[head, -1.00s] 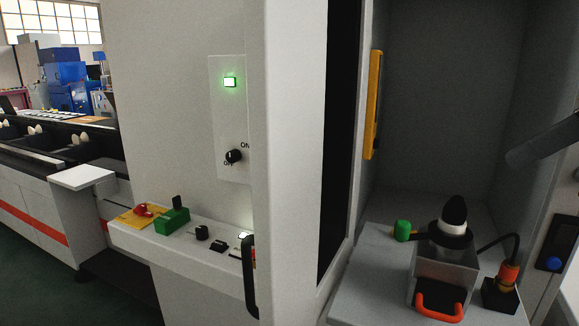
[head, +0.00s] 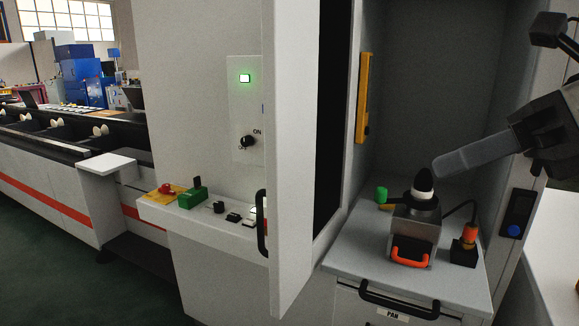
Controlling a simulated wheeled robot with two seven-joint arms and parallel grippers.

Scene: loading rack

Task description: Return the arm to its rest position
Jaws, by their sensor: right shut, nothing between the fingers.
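My right gripper (head: 437,167) comes in from the right edge in the head view. Its grey fingers are together with nothing between them. Their tips point left, just above and to the right of a black-and-white cone-shaped part (head: 424,183). That part sits upright on a metal block with an orange handle (head: 411,252) on the grey shelf. Whether the fingertips touch it I cannot tell. My left gripper is not in view.
The open cabinet door (head: 296,150) stands left of the bay. A yellow bar (head: 363,98) is on the inner wall. A green knob (head: 381,195) and an orange-topped connector (head: 469,234) flank the block. A drawer handle (head: 399,300) sits below. A control panel (head: 246,110) glows green.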

